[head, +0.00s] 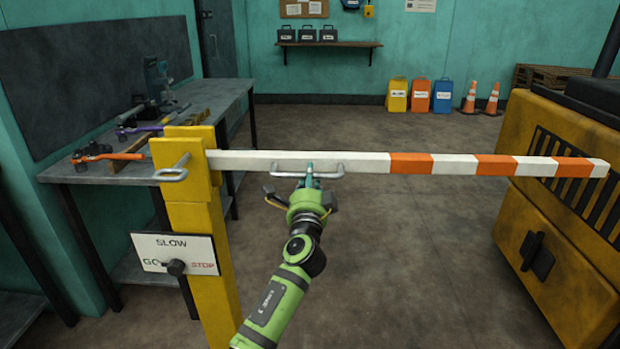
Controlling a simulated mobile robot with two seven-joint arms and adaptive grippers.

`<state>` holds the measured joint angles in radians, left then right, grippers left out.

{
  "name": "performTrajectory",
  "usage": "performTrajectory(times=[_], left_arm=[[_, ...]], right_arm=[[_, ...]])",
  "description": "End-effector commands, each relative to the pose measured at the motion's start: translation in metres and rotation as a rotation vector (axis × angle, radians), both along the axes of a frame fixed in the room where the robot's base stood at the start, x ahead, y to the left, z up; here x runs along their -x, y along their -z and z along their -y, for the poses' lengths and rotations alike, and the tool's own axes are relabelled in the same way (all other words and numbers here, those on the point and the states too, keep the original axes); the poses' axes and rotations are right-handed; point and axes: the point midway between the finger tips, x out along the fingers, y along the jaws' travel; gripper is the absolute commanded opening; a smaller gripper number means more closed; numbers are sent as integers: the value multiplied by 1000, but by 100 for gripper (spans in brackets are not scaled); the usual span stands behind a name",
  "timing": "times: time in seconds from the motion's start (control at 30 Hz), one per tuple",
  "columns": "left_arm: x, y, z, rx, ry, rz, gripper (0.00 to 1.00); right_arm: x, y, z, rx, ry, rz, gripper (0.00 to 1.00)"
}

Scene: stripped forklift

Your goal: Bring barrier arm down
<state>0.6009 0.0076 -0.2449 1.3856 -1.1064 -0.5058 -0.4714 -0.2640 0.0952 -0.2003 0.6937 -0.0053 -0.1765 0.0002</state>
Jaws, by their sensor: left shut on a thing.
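The barrier arm (360,162) is a white bar with orange bands toward its right end. It lies about level, running right from the top of a yellow post (203,225). A metal handle (290,173) is fixed to the near side of the bar, left of its middle. My left gripper (308,178), on a green arm, is shut on this handle. Its fingertips are partly hidden by the gripper body. The post carries a sign (172,246) reading SLOW, GO and STOP with a black knob. My right gripper does not show.
A workbench (110,155) with tools stands at the left. A yellow forklift body (560,215) stands at the right, close to the bar's far end. Bins (420,97) and cones (480,98) stand by the back wall. The middle floor is clear.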

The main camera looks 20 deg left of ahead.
Motion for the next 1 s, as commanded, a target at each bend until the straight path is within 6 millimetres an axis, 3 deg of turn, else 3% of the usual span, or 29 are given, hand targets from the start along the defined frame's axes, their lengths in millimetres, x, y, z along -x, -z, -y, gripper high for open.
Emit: performTrajectory(times=[0.03,0.07,0.1,0.13,0.57,0.77,1.0], left_arm=[[0,9,0,-7,-2,-17,0],[0,10,0,-7,-2,-17,27],[0,10,0,-7,-3,-18,43],[0,10,0,-7,-3,-18,49],[6,7,1,-2,-2,-10,49],[35,14,8,-2,0,-11,49],[83,25,19,-2,-1,-14,49]], right_arm=[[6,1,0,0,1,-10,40],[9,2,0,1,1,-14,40],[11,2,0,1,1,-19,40],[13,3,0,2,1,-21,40],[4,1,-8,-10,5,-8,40],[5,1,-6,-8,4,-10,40],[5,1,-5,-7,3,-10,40]])
